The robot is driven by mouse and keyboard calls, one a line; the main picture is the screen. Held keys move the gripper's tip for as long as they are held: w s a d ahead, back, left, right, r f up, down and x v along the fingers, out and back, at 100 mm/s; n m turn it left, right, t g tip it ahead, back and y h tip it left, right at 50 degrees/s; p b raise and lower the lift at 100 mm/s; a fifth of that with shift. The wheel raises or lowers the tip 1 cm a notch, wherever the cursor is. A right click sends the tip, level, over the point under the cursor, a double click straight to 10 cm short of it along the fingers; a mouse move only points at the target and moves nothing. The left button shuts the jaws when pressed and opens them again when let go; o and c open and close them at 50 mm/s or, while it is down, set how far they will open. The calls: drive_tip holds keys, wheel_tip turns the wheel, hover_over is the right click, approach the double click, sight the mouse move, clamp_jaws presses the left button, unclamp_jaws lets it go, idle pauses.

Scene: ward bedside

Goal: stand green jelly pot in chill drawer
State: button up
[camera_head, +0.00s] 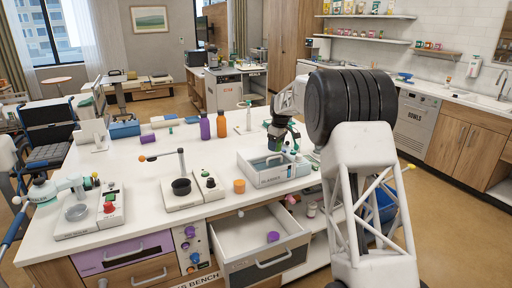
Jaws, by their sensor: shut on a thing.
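An open drawer (232,247) juts from the counter front, below and left of my gripper.
Purple (205,127) and orange (221,125) bottles stand behind. A closed purple drawer (122,254) is at lower left. The counter's front edge lies above the open drawer.

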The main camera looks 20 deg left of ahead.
drive_tip(key=shift+m, duration=0.8)
drive_tip(key=w+d, duration=0.1)
drive_tip(key=d, duration=0.2)
drive_tip(key=w+d+f, duration=0.1)
drive_tip(key=d, duration=0.3)
drive_tip(key=w+d, duration=0.2)
drive_tip(key=d, duration=0.2)
drive_tip(key=shift+f, duration=0.4)
drive_tip(key=s+d+f+m, duration=0.3)
drive_tip(key=d+f+m, duration=0.1)
drive_tip(key=d+f, duration=0.7)
drive_tip(key=s+d+f+m, duration=0.35)
drive_tip(key=d+f, duration=0.55)
drive_tip(key=d, duration=0.4)
drive_tip(key=s+a+r+n+g, duration=0.1)
drive_tip(key=s+a+n, duration=1.2)
drive_tip(key=a, duration=0.4)
drive_tip(key=s+a+r+n+h, duration=0.1)
drive_tip(key=s+a+r+n, duration=0.1)
drive_tip(key=s+a+n, duration=1)
drive_tip(key=a+n, duration=0.2)
drive_tip(key=a, duration=0.3)
drive_tip(key=shift+s+r+g, duration=0.15)
drive_tip(key=shift+s+g, duration=0.2)
drive_tip(key=shift+g, duration=0.05)
drive_tip(key=shift+f, duration=0.2)
drive_tip(key=shift+f, duration=6.8)
drive_tip(key=shift+f, duration=0.15)
